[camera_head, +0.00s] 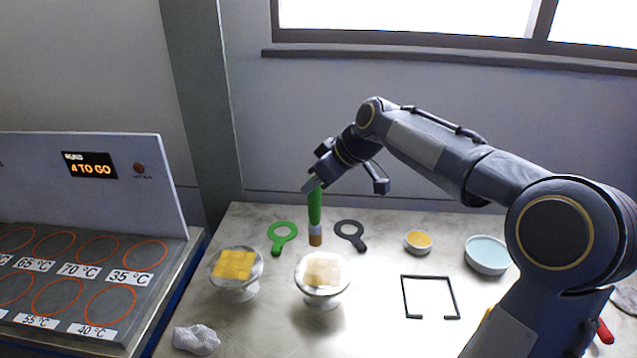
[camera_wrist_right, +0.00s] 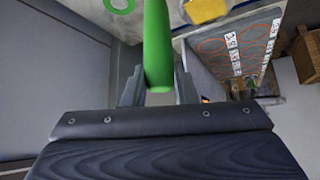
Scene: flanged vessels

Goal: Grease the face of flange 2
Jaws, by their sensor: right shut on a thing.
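My right gripper (camera_head: 314,182) is shut on the green handle of a brush (camera_head: 315,207). The brush hangs upright, bristles down, over the right-hand flanged vessel (camera_head: 322,297). The bristle tip is close to the pale tan patch (camera_head: 322,270) on that vessel's face; I cannot tell whether it touches. The left-hand flanged vessel (camera_head: 236,290) has a strong yellow patch (camera_head: 235,264) on its face. No numbers show on the vessels. In the right wrist view the green handle (camera_wrist_right: 158,45) stands between the fingers. My left gripper is out of view.
A green ring tool (camera_head: 283,234) and a dark ring tool (camera_head: 350,232) lie behind the vessels. A yellow-filled dish (camera_head: 418,241), a pale blue dish (camera_head: 487,254) and a black open frame (camera_head: 430,297) lie right. A crumpled white cloth (camera_head: 196,340) lies front left. A marked panel (camera_head: 70,290) stands left.

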